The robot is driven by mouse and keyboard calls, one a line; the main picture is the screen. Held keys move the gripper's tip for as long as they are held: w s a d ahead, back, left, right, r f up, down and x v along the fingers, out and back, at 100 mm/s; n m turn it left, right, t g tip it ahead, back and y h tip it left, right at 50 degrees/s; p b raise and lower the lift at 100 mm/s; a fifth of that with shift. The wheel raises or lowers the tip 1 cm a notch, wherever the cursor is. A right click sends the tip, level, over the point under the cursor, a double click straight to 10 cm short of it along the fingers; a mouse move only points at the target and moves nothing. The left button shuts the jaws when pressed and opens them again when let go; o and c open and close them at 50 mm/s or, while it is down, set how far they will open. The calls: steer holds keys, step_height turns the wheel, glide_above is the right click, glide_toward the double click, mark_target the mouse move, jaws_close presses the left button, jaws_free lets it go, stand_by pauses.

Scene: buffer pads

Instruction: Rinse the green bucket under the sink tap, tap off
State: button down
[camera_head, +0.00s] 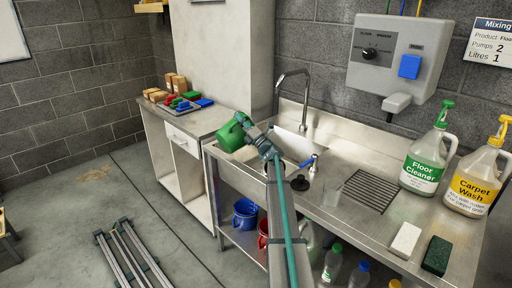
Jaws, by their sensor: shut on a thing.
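The green bucket (231,135) is tilted on its side over the left part of the sink. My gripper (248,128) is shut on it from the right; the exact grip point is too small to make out. The sink basin (296,148) is sunk in the steel counter, and my arm covers part of it. The curved metal tap (306,97) rises behind the basin, to the right of the bucket. No water shows under its spout. A small blue-ended lever (311,161) sits at the basin's right edge.
A dispenser (398,62) hangs on the wall. A Floor Cleaner jug (423,163) and a Carpet Wash jug (472,184) stand at right. A white pad (405,240) and a dark green pad (436,256) lie in front. A blue bucket (245,213) is below.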

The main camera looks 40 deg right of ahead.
mark_target(246, 119)
steer(key=shift+d+f+m+t+h+p, duration=0.2)
steer(key=shift+d+m+h, duration=0.15)
steer(key=shift+d+m, duration=0.2)
steer(key=shift+d+f+m+t+h+p, duration=0.1)
steer(key=shift+d+f+m+h+p, duration=0.15)
steer(key=shift+d+m, duration=0.3)
steer(key=shift+d+f+m+t+h+p, duration=0.1)
steer(key=shift+d+f+m+h+p, duration=0.1)
steer(key=shift+d+m+h, duration=0.3)
steer(key=shift+d+f, duration=0.1)
steer(key=shift+d, duration=0.2)
